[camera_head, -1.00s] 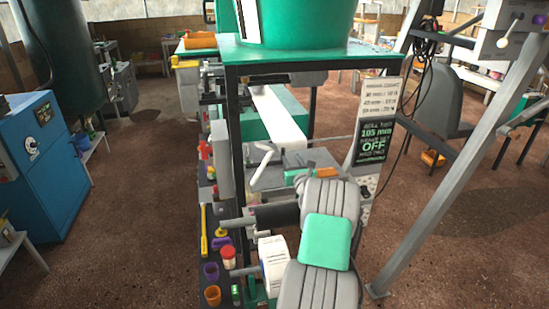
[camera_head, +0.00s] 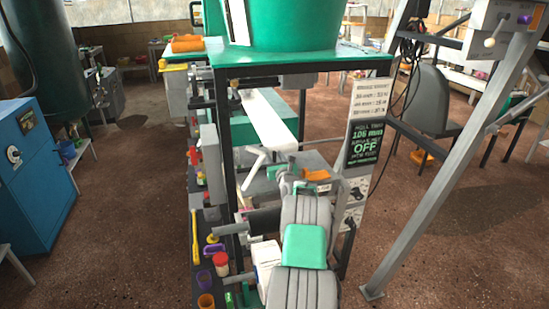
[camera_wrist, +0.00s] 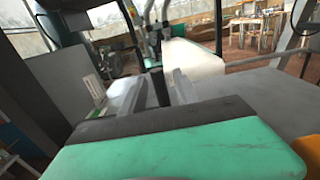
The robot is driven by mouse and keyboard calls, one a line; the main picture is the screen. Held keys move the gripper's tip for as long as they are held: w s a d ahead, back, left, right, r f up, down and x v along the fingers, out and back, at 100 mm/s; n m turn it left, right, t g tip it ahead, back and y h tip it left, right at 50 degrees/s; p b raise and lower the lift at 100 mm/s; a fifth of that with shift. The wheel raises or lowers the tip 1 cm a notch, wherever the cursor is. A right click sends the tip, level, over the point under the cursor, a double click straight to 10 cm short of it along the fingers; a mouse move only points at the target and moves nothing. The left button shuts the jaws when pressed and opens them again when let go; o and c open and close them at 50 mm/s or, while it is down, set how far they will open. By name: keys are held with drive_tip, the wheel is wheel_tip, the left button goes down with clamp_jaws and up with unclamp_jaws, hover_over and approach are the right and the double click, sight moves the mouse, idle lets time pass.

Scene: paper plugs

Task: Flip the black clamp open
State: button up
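In the wrist view, a green block (camera_wrist: 185,150) fills the lower part, with a dark bar (camera_wrist: 170,119) along its far edge. A short black upright piece (camera_wrist: 160,88) stands just beyond the bar, between grey metal parts. I cannot tell surely which dark piece is the black clamp, or whether it is open. In the head view, my gripper (camera_head: 291,182) is at the machine's work surface, close to an orange piece (camera_head: 318,175). My arm partly blocks this spot. The fingertips are too small and covered to tell their opening or any contact.
A white paper strip (camera_head: 268,120) runs back from the work surface, with a white handle (camera_head: 253,170) before it. A dark frame post (camera_head: 224,150) stands left and a sign panel (camera_head: 366,140) right. Small cups and tools line the dark shelf (camera_head: 206,255).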

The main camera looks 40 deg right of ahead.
drive_tip(key=shift+c, duration=0.6)
clamp_jaws()
idle(0.7)
